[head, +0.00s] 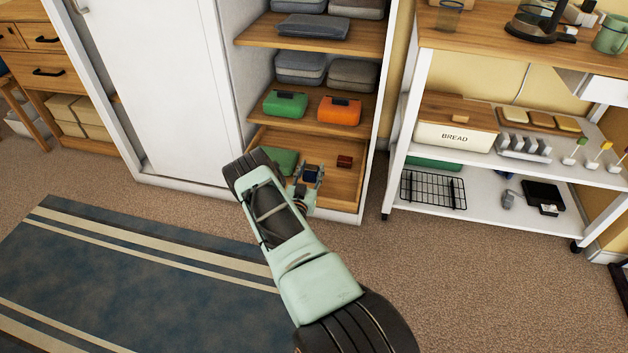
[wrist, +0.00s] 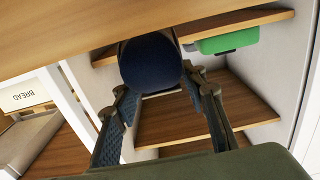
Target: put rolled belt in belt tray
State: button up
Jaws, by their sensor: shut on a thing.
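My gripper (head: 306,172) is shut on the rolled belt (head: 311,174), a small dark navy roll. In the wrist view the rolled belt (wrist: 150,62) shows as a rounded navy shape between the fingers. In the head view my gripper is in front of the wardrobe's open bay, over the lowest wooden level (head: 343,190), which looks like a shallow tray. A small reddish-brown item (head: 344,161) lies on that level at the right. Whether this level is the belt tray I cannot tell for sure. My arm hides part of its left side.
A green case (head: 281,160) lies at the left of the lowest level. Above it, a shelf (head: 310,120) holds another green case (head: 285,103) and an orange case (head: 338,110). A white sliding door (head: 165,90) stands left; a white cart (head: 400,150) stands right.

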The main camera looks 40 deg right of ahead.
aim_at(314, 178)
jog(key=shift+s+d+f, duration=0.1)
jog(key=shift+d+f, duration=0.05)
jog(key=shift+f, duration=0.1)
jog(key=shift+s+d+f+b, duration=0.15)
jog(key=shift+f+b, duration=0.2)
jog(key=shift+f, duration=0.6)
jog(key=shift+d+f+b, duration=0.1)
jog(key=shift+f+b, duration=0.25)
jog(key=shift+f, duration=0.55)
jog(key=shift+f, duration=0.2)
jog(key=o, duration=0.9)
jog(key=shift+r, duration=0.1)
